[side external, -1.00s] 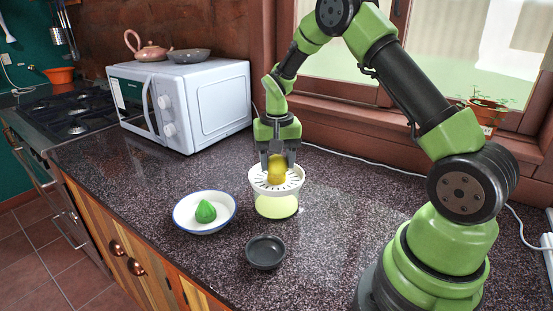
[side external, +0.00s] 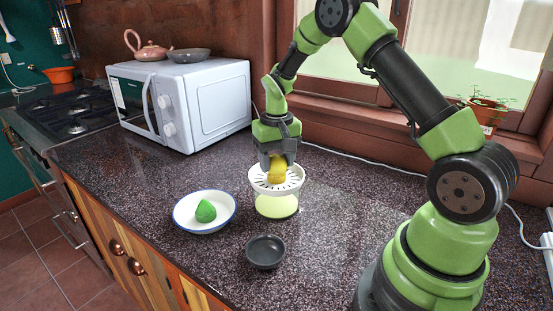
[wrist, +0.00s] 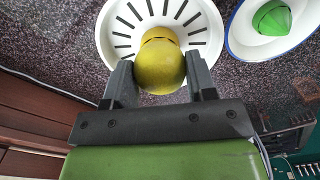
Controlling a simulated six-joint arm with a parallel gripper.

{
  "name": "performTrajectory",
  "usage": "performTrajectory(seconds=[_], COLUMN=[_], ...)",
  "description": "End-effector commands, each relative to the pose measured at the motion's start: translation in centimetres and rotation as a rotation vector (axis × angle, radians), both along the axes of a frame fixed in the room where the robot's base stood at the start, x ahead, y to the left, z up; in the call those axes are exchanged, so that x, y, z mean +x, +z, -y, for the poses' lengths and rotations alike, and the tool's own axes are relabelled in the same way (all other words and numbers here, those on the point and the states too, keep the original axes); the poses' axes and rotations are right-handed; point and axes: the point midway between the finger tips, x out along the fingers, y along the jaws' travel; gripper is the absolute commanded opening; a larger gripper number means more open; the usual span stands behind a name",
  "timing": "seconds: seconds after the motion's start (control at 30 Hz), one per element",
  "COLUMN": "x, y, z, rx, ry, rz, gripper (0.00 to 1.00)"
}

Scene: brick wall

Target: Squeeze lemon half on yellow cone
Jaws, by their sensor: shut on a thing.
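My gripper (side external: 278,160) is shut on the yellow lemon half (side external: 277,174), directly above the middle of the juicer. In the wrist view the lemon half (wrist: 161,68) sits between the two dark fingers (wrist: 160,84). The juicer has a white slotted top (side external: 291,183) and a pale yellow-green base (side external: 275,206); its top also shows in the wrist view (wrist: 118,29). The cone is mostly hidden under the lemon; a yellow edge shows beyond it in the wrist view. I cannot tell how firmly the lemon rests on the cone.
A small dark bowl (side external: 265,252) stands in front. A white microwave (side external: 215,105) is behind left. The counter right of the juicer is clear.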

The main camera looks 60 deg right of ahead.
Motion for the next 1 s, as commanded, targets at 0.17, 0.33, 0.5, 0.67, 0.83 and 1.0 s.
performTrajectory(seconds=[0.17,0.33,0.5,0.67,0.83,1.0], x=[-0.21,-0.17,-0.13,-0.06,-0.03,-0.03], y=[-0.01,0.06,0.04,-0.18,-0.27,-0.26], z=[-0.06,-0.05,-0.04,-0.02,-0.02,-0.02], rx=[0.002,0.001,0.002,0.002,0.002,0.002], ry=[-0.183,-0.205,-0.242,-0.428,-0.508,-0.505], rz=[-0.006,-0.004,-0.003,-0.003,-0.003,-0.003], gripper=[0.23,0.23,0.23,0.23,0.23,0.23])
